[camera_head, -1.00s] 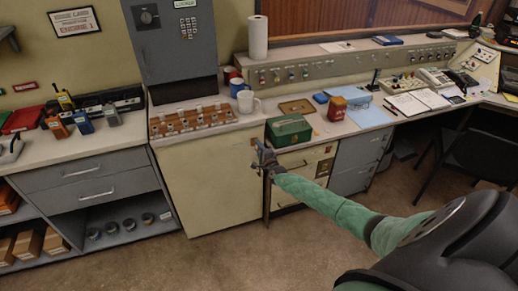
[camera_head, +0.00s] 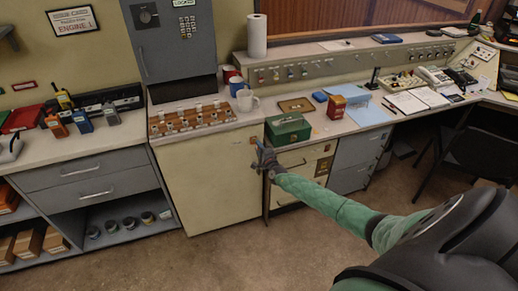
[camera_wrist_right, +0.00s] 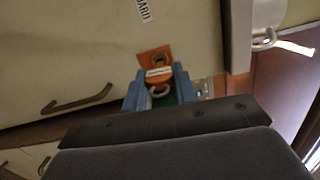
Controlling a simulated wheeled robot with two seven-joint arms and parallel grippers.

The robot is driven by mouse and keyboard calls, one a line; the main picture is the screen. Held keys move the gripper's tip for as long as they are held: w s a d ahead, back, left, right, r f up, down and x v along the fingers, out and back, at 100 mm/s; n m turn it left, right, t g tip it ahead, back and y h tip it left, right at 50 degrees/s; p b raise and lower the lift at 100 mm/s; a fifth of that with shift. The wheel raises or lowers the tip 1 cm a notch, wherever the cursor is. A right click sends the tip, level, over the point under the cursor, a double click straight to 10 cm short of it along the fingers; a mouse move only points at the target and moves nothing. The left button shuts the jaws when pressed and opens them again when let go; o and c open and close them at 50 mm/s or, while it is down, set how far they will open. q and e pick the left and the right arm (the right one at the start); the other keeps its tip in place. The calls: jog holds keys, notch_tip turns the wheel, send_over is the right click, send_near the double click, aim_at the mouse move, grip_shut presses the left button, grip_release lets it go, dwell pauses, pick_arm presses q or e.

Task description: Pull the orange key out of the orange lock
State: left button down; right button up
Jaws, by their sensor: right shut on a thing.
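The orange lock is a small orange plate on the upper right of the cream cabinet front. It shows in the right wrist view (camera_wrist_right: 147,58) and as a small orange patch in the head view (camera_head: 253,140). My right gripper (camera_head: 261,149) is just in front of it. In the right wrist view, its blue fingers (camera_wrist_right: 159,87) are shut on the orange key (camera_wrist_right: 158,73), with a ring-shaped part between them. The key lines up with the lock; I cannot tell how much of its shaft is inside. My left gripper is not in view.
A green metal box (camera_head: 288,129) stands on the counter just right of my right gripper. The floor in front is clear.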

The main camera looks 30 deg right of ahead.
jog(key=shift+s, duration=0.35)
jog(key=s+p, duration=0.1)
jog(key=s, duration=0.1)
jog(key=s+a+p, duration=0.1)
jog(key=s+p, duration=0.1)
jog(key=s, duration=0.1)
jog(key=shift+s+a, duration=0.25)
jog(key=shift+s, duration=0.1)
dwell(0.5)
dwell(0.5)
